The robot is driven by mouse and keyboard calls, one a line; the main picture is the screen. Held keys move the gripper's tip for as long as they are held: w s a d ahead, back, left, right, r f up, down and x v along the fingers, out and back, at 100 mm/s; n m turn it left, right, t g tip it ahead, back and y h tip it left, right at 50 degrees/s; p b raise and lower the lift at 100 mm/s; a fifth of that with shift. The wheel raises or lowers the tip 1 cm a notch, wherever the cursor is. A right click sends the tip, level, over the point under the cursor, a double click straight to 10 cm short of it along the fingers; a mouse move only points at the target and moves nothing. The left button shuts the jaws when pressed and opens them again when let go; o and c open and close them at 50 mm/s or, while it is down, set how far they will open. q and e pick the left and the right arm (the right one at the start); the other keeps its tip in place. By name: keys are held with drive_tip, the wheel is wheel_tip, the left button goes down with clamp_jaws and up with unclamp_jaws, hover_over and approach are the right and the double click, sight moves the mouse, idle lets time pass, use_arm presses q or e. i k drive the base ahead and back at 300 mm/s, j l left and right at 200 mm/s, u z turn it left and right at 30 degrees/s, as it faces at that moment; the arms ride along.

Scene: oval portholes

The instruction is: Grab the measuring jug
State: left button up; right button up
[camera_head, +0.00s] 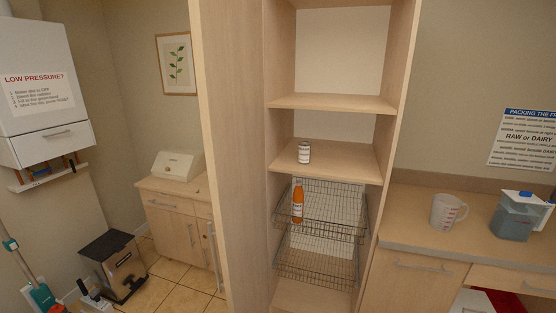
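The measuring jug (446,212) is a whitish, translucent jug with red markings. It stands upright on the countertop at the right of the head view, with its handle toward the right. Neither of my grippers shows in the head view.
A grey-blue jug-like container (516,216) stands right of the measuring jug on the counter (410,225). Left of the counter, a tall open wooden shelf unit (232,160) holds a can (304,152) and wire baskets (310,262) with an orange bottle (298,205). The counter's front edge is clear.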

sight(446, 207)
drive_tip(key=i+j+z, duration=0.2)
drive_tip(key=j, duration=0.3)
drive_tip(key=j+z, duration=0.15)
drive_tip(key=j, duration=0.35)
drive_tip(key=i+j+z, duration=0.2)
drive_tip(key=j, duration=0.35)
drive_tip(key=k+z, duration=0.1)
drive_tip(key=z, duration=1.1)
drive_tip(key=i+l+u, duration=0.15)
drive_tip(key=i+l, duration=0.15)
drive_tip(key=i+l+u, duration=0.2)
drive_tip(key=l, duration=0.2)
drive_tip(key=i, duration=0.05)
